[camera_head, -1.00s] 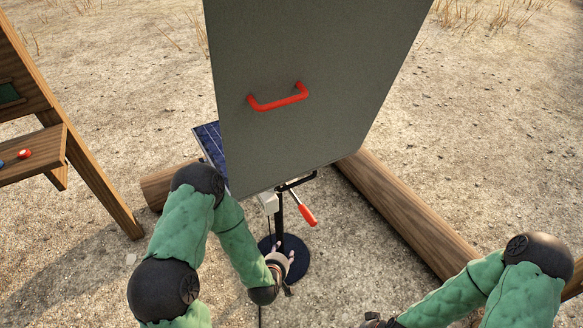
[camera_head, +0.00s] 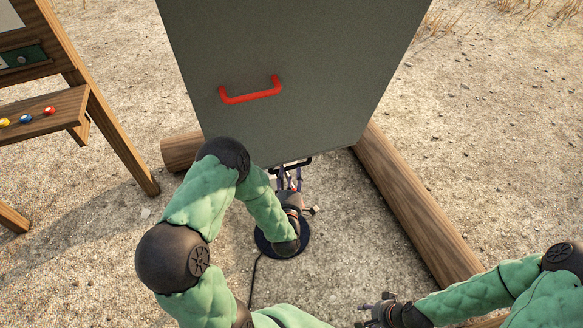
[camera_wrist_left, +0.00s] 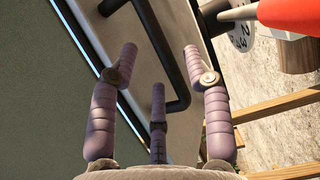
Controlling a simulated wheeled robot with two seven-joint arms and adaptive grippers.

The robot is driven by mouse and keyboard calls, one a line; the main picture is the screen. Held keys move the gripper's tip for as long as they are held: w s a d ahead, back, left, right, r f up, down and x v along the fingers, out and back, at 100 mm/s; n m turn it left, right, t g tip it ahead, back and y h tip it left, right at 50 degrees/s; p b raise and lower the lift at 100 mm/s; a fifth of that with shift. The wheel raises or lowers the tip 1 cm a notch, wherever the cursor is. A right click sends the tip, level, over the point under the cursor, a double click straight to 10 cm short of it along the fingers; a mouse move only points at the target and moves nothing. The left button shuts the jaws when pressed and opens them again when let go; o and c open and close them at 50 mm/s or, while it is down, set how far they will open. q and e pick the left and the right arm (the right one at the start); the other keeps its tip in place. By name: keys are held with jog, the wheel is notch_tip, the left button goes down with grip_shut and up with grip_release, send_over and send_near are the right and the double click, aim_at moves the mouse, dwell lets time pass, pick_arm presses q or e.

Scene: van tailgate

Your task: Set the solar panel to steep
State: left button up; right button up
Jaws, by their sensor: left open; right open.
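The solar panel is mostly hidden behind a large grey board in the head view. In the left wrist view a pale panel underside (camera_wrist_left: 180,135) with a blue-edged rim shows, carrying a bent black bar (camera_wrist_left: 170,60). A red lever grip (camera_wrist_left: 290,14) and a grey dial marked 2 and 3 (camera_wrist_left: 241,36) show at upper right there. My left gripper (camera_head: 289,178) is open near the black bar, over the round dark stand base (camera_head: 268,243). Its spread fingers (camera_wrist_left: 160,68) hold nothing; contact with the bar cannot be told. My right gripper (camera_head: 368,312) is open and empty at lower right.
The grey board (camera_head: 300,50) with a red handle (camera_head: 250,94) rises ahead. Logs lie at right (camera_head: 410,205) and left (camera_head: 181,152). A wooden rack (camera_head: 45,112) with coloured knobs stands at left.

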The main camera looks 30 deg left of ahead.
aim_at(290, 168)
pick_arm(q)
jog(key=shift+b+x, duration=0.3)
jog(key=shift+x, duration=1.85)
grip_shut()
